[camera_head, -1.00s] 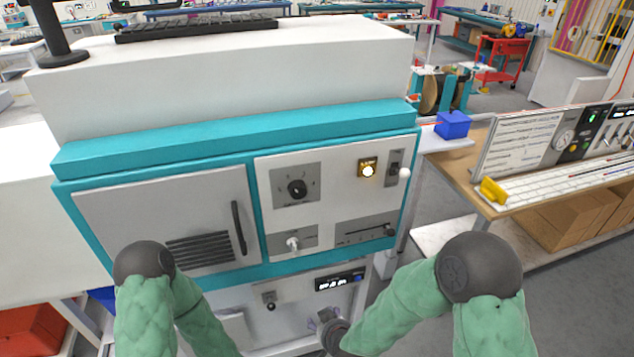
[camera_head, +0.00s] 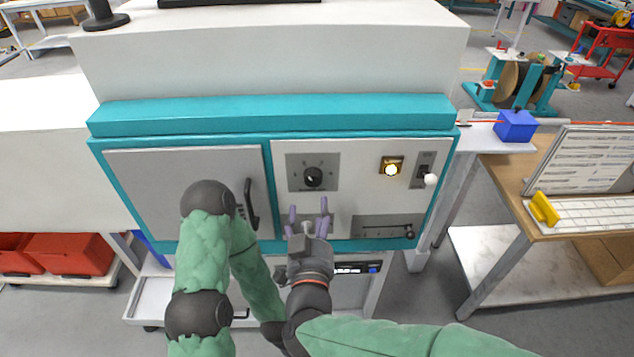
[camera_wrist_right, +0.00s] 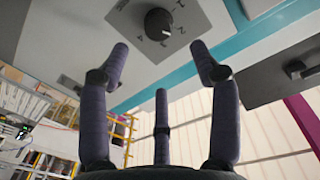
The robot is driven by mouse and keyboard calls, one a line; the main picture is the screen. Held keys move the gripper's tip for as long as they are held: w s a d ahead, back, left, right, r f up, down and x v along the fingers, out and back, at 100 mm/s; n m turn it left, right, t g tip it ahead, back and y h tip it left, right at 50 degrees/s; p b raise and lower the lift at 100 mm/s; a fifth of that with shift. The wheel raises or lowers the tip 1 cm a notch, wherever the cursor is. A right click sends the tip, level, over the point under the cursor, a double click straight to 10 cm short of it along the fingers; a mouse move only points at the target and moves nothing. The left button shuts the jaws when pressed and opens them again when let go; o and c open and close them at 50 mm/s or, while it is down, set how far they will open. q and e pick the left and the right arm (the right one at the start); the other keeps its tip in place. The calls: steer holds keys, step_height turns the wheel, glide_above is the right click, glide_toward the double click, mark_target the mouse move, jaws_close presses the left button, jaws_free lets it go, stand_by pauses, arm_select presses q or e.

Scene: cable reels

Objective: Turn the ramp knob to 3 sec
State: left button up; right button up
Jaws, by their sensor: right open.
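The black ramp knob (camera_head: 313,177) sits on a grey square plate in the white control panel of the teal machine. It also shows in the right wrist view (camera_wrist_right: 158,23), beyond the fingertips, with scale numbers around it that are too small to read surely. My right gripper (camera_head: 307,211) is open and empty, just below the knob plate with its fingers pointing up. Its fingers (camera_wrist_right: 160,75) are spread in the wrist view and do not touch the knob. My left arm comes in from the lower left; its gripper is hidden.
A lit yellow button (camera_head: 391,167), a white-tipped switch (camera_head: 428,178) and a slider plate (camera_head: 385,228) are right of the knob. A door with a dark handle (camera_head: 250,203) is at the left. A blue box (camera_head: 515,126) stands on the right.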

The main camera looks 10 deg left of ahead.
mark_target(313, 181)
steer(key=b+x, duration=0.1)
steer(key=x, duration=0.8)
steer(key=shift+w+b, duration=0.3)
steer(key=shift+b, duration=0.05)
steer(key=c, duration=1.1)
